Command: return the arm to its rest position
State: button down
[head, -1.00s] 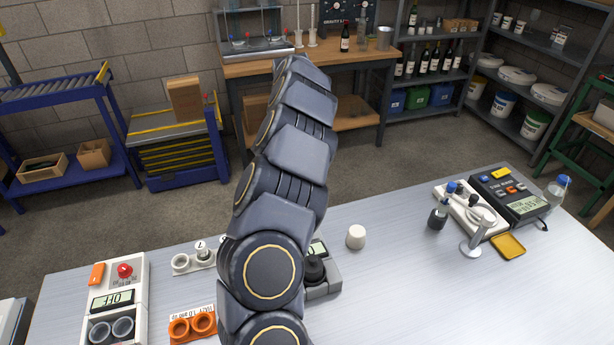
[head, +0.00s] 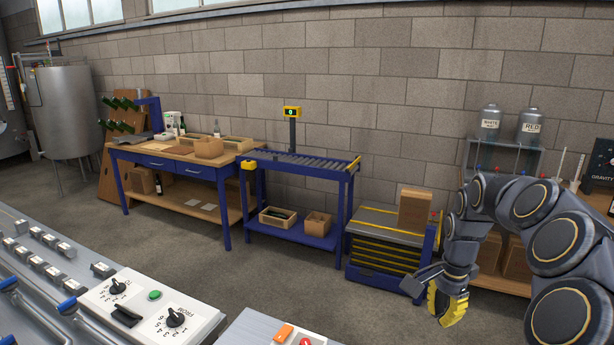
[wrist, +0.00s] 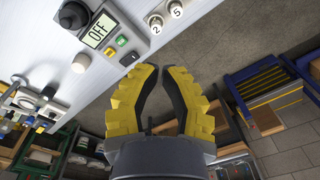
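The wrist view shows the gripper beside the edge of the pale worktop (wrist: 192,8), over the floor. No rest mark or stand for the arm can be made out.
A blue roller table (head: 300,170) and a wooden bench (head: 180,150) line the wall. A white knob panel (head: 145,312) is at front left. A device reading OFF (wrist: 100,30) sits on the worktop. Open floor lies between.

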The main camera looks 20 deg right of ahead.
jog(key=s+a+r+n, duration=0.2)
jog(key=a+n, duration=0.3)
jog(key=a, duration=0.4)
jog(key=s+a+r+n, duration=0.2)
jog(key=a+r+n, duration=0.15)
jog(key=a, duration=0.55)
jog(key=s+a+f+n+g, duration=0.1)
jog(key=s+a+n, duration=0.3)
jog(key=s, duration=0.4)
jog(key=s+a+f+n+g, duration=0.1)
jog(key=s+a+f+n, duration=0.1)
jog(key=s+a+n, duration=0.3)
jog(key=s+a, duration=0.1)
jog(key=s, duration=0.3)
jog(key=shift+s, duration=0.15)
jog(key=shift+n, duration=0.25)
